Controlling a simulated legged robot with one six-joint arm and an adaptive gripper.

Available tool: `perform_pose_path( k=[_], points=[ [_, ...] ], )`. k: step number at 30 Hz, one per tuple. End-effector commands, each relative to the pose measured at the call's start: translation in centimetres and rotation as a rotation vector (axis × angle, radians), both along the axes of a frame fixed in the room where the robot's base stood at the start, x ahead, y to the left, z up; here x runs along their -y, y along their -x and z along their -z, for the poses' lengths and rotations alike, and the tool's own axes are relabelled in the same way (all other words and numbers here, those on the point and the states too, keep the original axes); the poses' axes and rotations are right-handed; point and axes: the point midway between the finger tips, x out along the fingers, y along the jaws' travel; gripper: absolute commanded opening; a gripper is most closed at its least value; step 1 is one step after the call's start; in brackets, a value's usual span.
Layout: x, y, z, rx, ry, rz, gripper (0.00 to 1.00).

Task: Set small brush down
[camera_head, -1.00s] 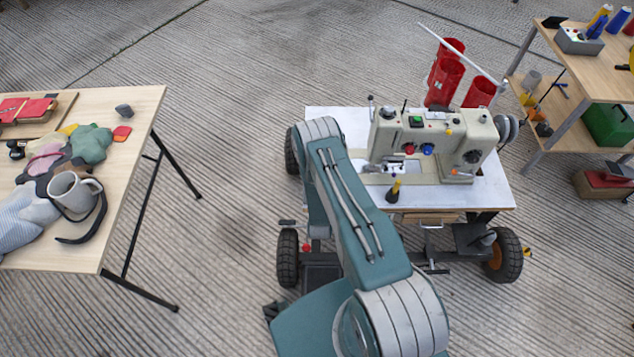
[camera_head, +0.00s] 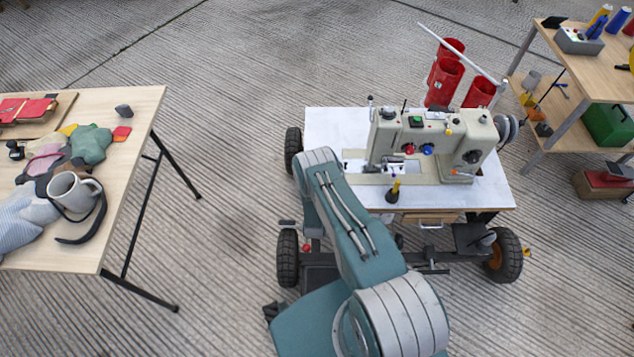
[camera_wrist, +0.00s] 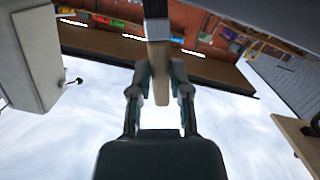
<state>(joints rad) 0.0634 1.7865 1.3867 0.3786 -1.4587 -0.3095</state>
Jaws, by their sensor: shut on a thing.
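The small brush shows in the wrist view as a pale wooden handle (camera_wrist: 158,52) with a dark upper part cut off by the top edge. My gripper (camera_wrist: 160,82) is shut on the lower end of the handle, with one finger on each side. The white-topped sewing table (camera_head: 335,125) stands beyond my arm. I cannot tell how far the brush is from any surface.
Bare white top lies left of the machine. A cluttered wooden table (camera_head: 130,165) is left; shelves (camera_head: 590,75) and red bins (camera_head: 445,82) are behind right.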

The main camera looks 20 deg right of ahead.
Motion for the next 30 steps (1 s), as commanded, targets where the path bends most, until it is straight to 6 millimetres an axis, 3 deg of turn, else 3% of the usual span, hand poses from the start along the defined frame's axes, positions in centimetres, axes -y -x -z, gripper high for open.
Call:
perform_pose_path(
  k=[1, 2, 3, 4, 17, 30],
  points=[
    [0.0, 0.0, 0.2, -0.001, 0.000, 0.000, 0.00],
    [0.0, 0.0, 0.1, -0.001, 0.000, 0.000, 0.38],
    [0.0, 0.0, 0.1, -0.001, 0.000, 0.000, 0.56],
    [0.0, 0.0, 0.1, -0.001, 0.000, 0.000, 0.59],
    [-0.2, 0.3, -0.1, -0.002, 0.000, 0.000, 0.59],
    [-3.8, 7.9, -1.2, -0.005, 0.001, -0.003, 0.59]
  ],
)
